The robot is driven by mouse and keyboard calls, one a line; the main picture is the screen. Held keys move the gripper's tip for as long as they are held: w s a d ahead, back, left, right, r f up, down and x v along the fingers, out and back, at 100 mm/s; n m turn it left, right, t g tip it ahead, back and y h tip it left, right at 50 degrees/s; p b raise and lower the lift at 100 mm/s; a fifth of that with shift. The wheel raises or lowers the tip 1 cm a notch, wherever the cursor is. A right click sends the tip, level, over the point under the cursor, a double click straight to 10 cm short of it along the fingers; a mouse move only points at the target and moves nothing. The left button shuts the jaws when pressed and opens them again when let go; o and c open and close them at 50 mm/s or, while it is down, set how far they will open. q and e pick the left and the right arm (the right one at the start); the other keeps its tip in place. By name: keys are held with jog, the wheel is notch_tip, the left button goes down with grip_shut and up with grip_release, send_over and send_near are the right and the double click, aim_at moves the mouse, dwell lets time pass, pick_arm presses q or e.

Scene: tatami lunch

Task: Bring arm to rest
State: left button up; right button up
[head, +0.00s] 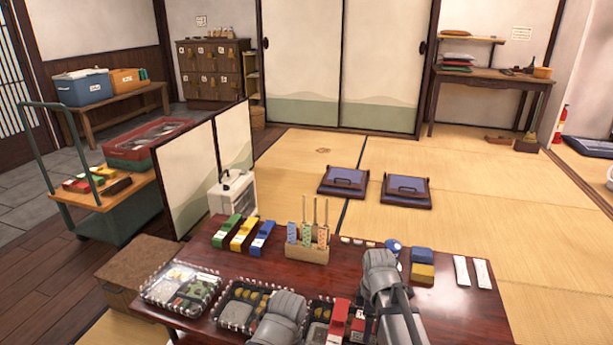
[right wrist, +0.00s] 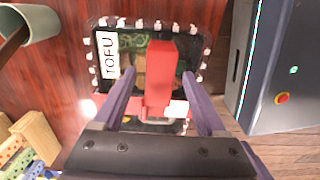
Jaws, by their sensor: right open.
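My right gripper (right wrist: 160,82) is open in the right wrist view, its two purple-grey fingers spread on either side of a red upright piece (right wrist: 160,70). A gap shows between the fingers and the red piece. Below it lies a clear-rimmed lunch box with a TOFU label (right wrist: 108,54). In the head view my grey right arm (head: 385,285) reaches over the table's front, beside a red piece (head: 338,320); the fingertips are hard to make out there. Another grey part of mine (head: 278,320) covers part of the boxes. I cannot make out my left gripper.
The dark red table (head: 460,315) holds lunch boxes (head: 182,290), green, yellow and blue pieces (head: 244,235), a wooden holder with sticks (head: 307,250), blue and yellow blocks (head: 421,265) and white packets (head: 462,271). Two dark cushions (head: 405,191) lie on the tatami behind.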

notch_tip(320, 180, up, 8)
jog(key=p, duration=0.7)
jog(key=shift+r, duration=0.15)
jog(key=shift+w+d+f+m+b, duration=0.2)
jog(key=shift+w+d+f, duration=0.1)
jog(key=shift+d, duration=0.25)
jog(key=shift+w+d+f+m+b, duration=0.15)
jog(key=shift+d+f, duration=0.15)
jog(key=shift+d, duration=0.45)
